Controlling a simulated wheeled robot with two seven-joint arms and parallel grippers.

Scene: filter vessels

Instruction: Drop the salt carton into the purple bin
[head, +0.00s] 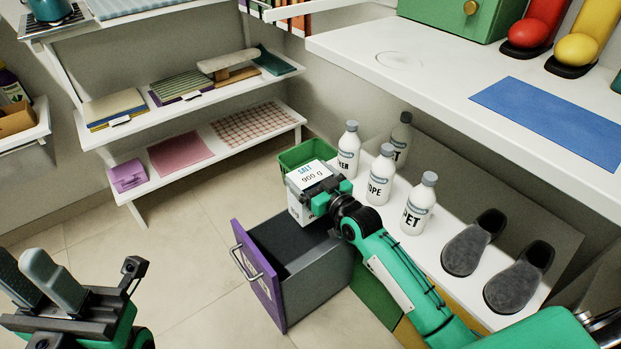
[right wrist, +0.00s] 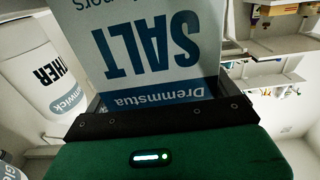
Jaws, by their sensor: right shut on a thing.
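The purple bin (head: 259,280) is a pulled-out dark grey drawer with a purple front and a metal handle. The carton appears over its back part, close to the green bin; its height above them is unclear. My left gripper (head: 42,282) is low at the left, its finger gap unclear.
A green bin (head: 290,157) stands behind the carton. A white shelf (head: 420,75) overhangs that bench. The tiled floor left of the purple bin is clear.

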